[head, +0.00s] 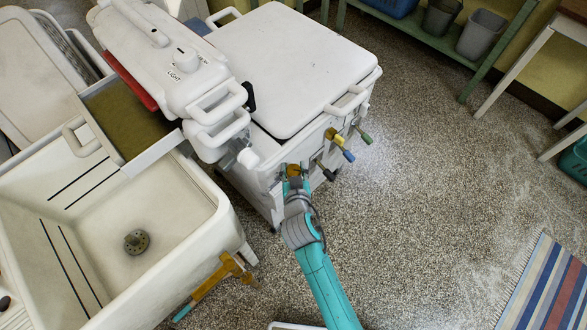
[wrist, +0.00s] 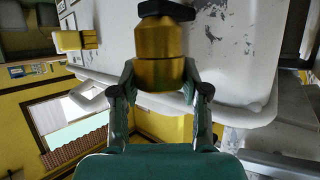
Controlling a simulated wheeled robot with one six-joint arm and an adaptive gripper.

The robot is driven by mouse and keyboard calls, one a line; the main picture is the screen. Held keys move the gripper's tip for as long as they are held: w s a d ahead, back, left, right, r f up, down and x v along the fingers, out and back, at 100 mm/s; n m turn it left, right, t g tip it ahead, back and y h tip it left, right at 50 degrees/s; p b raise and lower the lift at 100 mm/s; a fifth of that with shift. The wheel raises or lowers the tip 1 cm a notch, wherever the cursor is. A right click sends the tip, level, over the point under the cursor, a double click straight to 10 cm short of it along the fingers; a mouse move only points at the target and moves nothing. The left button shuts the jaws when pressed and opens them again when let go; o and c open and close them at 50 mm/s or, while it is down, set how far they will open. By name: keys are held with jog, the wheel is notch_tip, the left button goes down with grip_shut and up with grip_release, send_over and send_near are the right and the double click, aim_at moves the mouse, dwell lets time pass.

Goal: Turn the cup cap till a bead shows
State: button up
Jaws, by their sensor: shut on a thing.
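The brass cup cap (wrist: 158,74) is in the middle of the wrist view, with a wide lower band and a narrower brass part above it. A dark piece (wrist: 166,10) lies beyond it at the top. My gripper (wrist: 159,88) has one finger on each side of the wide band and is shut on it. In the head view my gripper (head: 294,186) reaches the side of the white washer (head: 300,70), where the small brass cap (head: 293,170) shows in part. The face of the cap toward my palm is partly hidden, and I cannot make out a bead.
Yellow, blue and green-handled valves (head: 348,155) stick out of the washer to the right of my gripper. A white sink (head: 190,215) stands to the left, with an orange-brown bracket (head: 228,270) below its edge.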

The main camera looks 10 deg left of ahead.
jog(key=m+h, duration=0.3)
jog(key=h, duration=0.1)
jog(key=shift+a+m, duration=0.15)
jog(key=shift+m, duration=0.15)
jog(key=shift+m+g+h, duration=0.3)
jog(key=shift+m+h, duration=0.9)
jog(key=shift+h, duration=0.3)
jog(key=shift+f, duration=0.1)
jog(key=o, duration=1.2)
jog(key=shift+c, duration=0.2)
jog(key=shift+s, duration=0.1)
jog(key=v, duration=0.7)
jog(key=shift+s+r, duration=0.2)
jog(key=shift+s, duration=0.15)
jog(key=shift+a, duration=0.1)
